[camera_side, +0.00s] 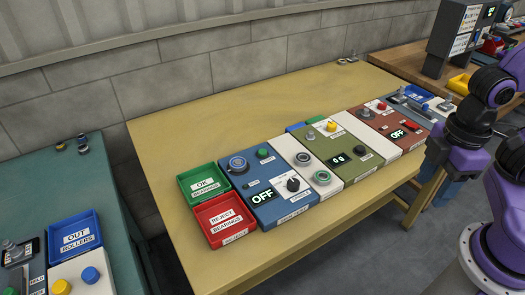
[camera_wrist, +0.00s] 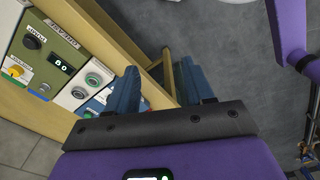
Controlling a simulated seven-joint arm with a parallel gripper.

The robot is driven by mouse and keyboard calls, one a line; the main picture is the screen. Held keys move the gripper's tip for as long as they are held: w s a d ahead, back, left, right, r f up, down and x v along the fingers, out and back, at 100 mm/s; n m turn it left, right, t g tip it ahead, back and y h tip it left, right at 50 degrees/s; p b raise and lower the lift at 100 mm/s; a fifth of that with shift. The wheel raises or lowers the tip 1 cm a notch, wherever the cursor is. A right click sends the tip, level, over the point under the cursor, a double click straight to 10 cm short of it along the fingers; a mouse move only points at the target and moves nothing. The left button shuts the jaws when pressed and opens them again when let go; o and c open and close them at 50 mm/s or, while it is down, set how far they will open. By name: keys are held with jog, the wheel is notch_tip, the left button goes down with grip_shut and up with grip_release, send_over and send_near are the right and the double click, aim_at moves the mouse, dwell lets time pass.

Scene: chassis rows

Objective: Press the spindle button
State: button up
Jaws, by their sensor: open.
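In the side view, an olive control panel (camera_side: 343,147) in the row on the yellow bench carries a yellow button (camera_side: 331,126), a dark display and a black knob (camera_side: 358,152). In the wrist view, the same yellow button (camera_wrist: 15,71) sits at the left edge beside a small white label. The labels are too small to read for certain, so I cannot tell which button is the spindle one. My gripper (camera_wrist: 160,88) is open and empty, its blue fingers apart. It is off the front of the bench, to the right of the panels in the side view, touching no button.
A blue panel (camera_side: 250,170) with a green button and a red-brown panel (camera_side: 390,121) flank the olive one. Green (camera_side: 203,182) and red (camera_side: 224,219) trays sit at left. Another bench (camera_side: 60,185) stands at far left. Bare bench top lies behind the row.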

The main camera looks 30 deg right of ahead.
jog(key=shift+w+a, duration=0.15)
jog(key=c, duration=0.5)
jog(key=w+a+m, duration=0.1)
jog(key=w+a, duration=0.1)
jog(key=w, duration=0.1)
jog(key=w+a+m, duration=0.1)
jog(key=w+a, duration=0.1)
jog(key=w, duration=0.1)
jog(key=w+a+r+m, duration=0.1)
jog(key=w+a, duration=0.1)
jog(key=w, duration=0.1)
jog(key=shift+w+t, duration=0.3)
jog(key=shift+w, duration=0.05)
grip_shut()
jog(key=w+a+f+m+t, duration=0.1)
jog(key=w+f+m, duration=0.1)
jog(key=w, duration=0.8)
jog(key=w+a+f+m, duration=0.1)
jog(key=w+m, duration=0.3)
jog(key=w, duration=0.7)
jog(key=w+a+f+m+t, duration=0.1)
jog(key=w+f+m, duration=0.2)
jog(key=w, duration=0.8)
jog(key=shift+m+t, duration=0.3)
